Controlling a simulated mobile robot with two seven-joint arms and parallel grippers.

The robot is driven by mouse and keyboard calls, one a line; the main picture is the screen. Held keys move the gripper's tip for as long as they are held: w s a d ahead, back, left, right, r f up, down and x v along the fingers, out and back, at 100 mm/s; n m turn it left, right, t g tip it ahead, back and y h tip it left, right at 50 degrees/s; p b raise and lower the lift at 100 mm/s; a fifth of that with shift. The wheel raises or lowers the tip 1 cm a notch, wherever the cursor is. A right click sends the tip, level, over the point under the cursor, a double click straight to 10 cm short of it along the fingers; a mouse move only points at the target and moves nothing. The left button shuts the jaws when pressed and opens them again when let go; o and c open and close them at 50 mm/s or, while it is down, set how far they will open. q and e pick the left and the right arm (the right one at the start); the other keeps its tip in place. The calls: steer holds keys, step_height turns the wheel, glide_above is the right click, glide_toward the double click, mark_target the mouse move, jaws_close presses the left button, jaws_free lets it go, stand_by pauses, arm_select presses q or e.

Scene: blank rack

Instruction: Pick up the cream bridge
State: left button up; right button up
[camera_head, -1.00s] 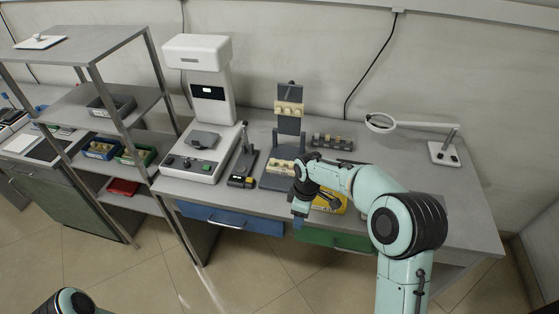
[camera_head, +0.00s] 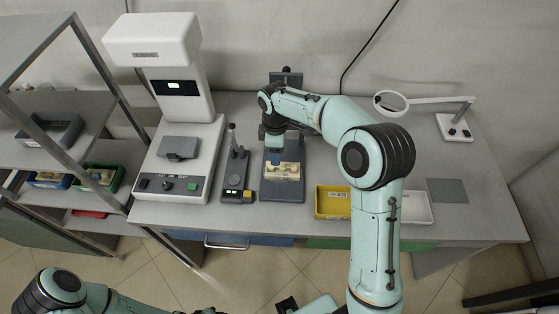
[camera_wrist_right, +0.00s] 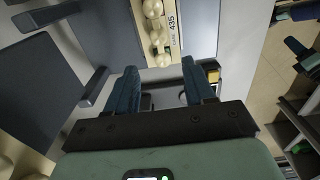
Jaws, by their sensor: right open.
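A cream piece with several rounded knobs (camera_head: 282,170), which looks like the cream bridge, sits low on a grey stand (camera_head: 283,190) on the bench. The stand's upper part is mostly hidden by my right arm. My left gripper is out of view.
A white machine (camera_head: 180,150) and a small dark fixture (camera_head: 236,170) stand left of the stand. A yellow tray (camera_head: 332,203) is to the right. A magnifier lamp (camera_head: 392,102) and a grey mat (camera_head: 447,191) are farther right. The bench between mat and lamp is clear.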

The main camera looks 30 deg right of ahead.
mark_target(283, 167)
steer(key=f, duration=0.6)
steer(key=shift+s+d, duration=0.2)
jaws_close()
